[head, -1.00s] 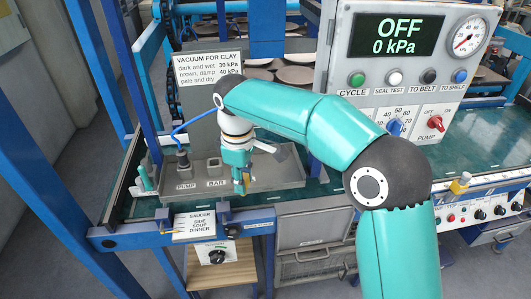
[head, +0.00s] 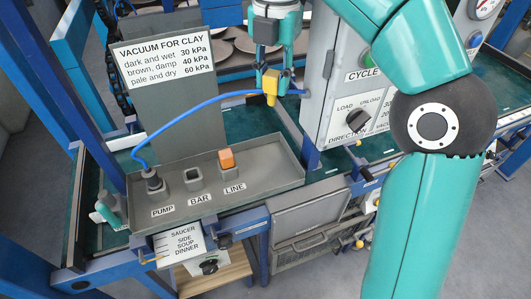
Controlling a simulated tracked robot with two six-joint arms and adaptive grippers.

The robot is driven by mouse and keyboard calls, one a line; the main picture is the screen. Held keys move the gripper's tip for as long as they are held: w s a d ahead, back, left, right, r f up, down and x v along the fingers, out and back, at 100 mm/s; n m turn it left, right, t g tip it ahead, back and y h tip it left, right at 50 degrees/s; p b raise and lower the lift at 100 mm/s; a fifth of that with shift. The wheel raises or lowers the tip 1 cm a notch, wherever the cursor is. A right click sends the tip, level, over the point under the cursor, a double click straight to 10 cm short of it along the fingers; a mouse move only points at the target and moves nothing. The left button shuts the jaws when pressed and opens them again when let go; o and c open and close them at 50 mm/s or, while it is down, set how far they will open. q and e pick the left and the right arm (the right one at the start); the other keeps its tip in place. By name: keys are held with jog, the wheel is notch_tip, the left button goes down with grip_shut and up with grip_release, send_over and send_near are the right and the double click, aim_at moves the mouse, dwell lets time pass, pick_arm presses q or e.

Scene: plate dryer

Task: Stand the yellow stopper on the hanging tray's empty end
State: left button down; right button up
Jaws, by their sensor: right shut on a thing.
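My right gripper (head: 270,82) is shut on a yellow block-like stopper (head: 270,88). It holds it in the air above and behind the right end of the grey tray (head: 275,172). The tray has spots marked PUMP, BAR and LINE. A dark plug stands at PUMP, the grey BAR socket (head: 193,180) looks open, and an orange block (head: 226,159) sits at LINE. The tray floor right of LINE is bare. My left gripper is not in view.
A grey sign plate (head: 165,60) stands behind the tray. The control box (head: 345,95) with its knobs is close on the gripper's right. A teal fitting (head: 110,211) stands left of the tray. Plates lie on the rack behind.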

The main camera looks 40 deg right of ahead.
aim_at(272, 104)
jog(key=shift+f+b, duration=1.85)
jog(key=shift+f, duration=7.25)
jog(key=shift+a, duration=0.1)
jog(key=o, duration=0.5)
jog(key=shift+f, duration=0.1)
jog(key=o, duration=0.5)
notch_tip(272, 104, up, 12)
jog(key=shift+s+r+p, duration=0.1)
jog(key=shift+r+p, duration=0.05)
jog(key=shift+p, duration=0.95)
